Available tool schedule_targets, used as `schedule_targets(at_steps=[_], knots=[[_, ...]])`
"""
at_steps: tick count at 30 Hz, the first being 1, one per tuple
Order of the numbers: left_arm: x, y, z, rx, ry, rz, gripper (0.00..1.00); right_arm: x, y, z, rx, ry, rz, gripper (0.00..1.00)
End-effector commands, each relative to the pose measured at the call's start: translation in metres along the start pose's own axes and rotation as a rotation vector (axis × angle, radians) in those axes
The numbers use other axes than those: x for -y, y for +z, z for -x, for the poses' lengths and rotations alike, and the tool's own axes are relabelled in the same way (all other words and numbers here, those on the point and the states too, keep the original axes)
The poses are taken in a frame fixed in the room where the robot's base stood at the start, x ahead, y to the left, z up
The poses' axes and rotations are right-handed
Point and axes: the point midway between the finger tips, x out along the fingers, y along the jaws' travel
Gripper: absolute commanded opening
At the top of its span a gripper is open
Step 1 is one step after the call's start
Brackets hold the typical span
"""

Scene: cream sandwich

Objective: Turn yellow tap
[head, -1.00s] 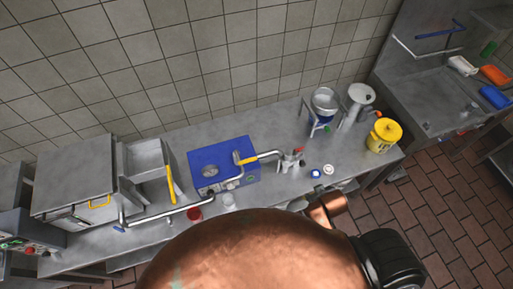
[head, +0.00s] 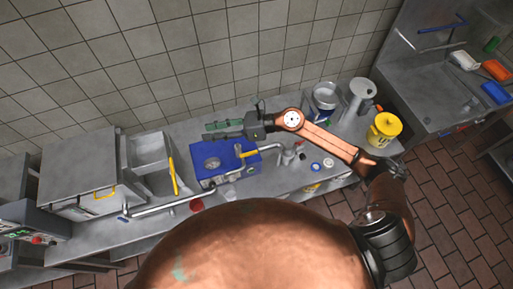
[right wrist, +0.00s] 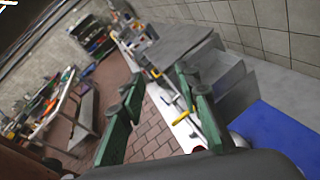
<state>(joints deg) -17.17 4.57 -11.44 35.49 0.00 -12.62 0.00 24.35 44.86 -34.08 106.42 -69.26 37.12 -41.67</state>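The yellow tap handle (head: 249,155) sits on the blue machine (head: 207,172), at the start of a bent metal pipe. My right gripper (head: 211,132) is in the head view, pointing left above the back edge of the blue machine. It is behind and to the left of the yellow handle and apart from it. In the right wrist view its green fingers (right wrist: 158,80) are spread with nothing between them. The blue machine's surface (right wrist: 280,135) fills the lower right of that view; the tap is not clearly seen there. My left gripper is out of view.
A long yellow handle (head: 173,176) stands by the steel tray at left. A long pipe (head: 165,208) runs along the counter front. A yellow bucket (head: 384,129) and a steel pot (head: 325,96) stand at right. The tiled wall is close behind.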

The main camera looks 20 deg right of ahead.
Motion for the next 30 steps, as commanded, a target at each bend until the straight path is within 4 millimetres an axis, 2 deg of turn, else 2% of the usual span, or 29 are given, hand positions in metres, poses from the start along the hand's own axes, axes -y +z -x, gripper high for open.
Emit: schedule_targets(at_steps=[3, 6, 10, 12, 14, 18, 30], knots=[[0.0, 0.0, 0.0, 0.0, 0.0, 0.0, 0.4, 0.027, -0.061, 0.021, -0.36, 0.031, 0.251, 0.3], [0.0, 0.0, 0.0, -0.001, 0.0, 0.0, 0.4, 0.056, -0.1, 0.059, -0.624, 0.05, 0.384, 0.3], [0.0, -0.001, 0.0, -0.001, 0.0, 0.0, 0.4, 0.086, -0.124, 0.107, -0.867, 0.063, 0.469, 0.3], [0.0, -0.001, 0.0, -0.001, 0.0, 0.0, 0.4, 0.096, -0.129, 0.126, -0.945, 0.066, 0.487, 0.3], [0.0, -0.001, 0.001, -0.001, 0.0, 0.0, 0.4, 0.1, -0.133, 0.136, -0.986, 0.07, 0.495, 0.3], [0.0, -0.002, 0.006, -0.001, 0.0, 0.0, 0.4, 0.104, -0.143, 0.137, -1.014, 0.074, 0.496, 0.3], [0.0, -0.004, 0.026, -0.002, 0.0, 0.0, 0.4, 0.113, -0.19, 0.105, -1.009, 0.073, 0.495, 0.3]])
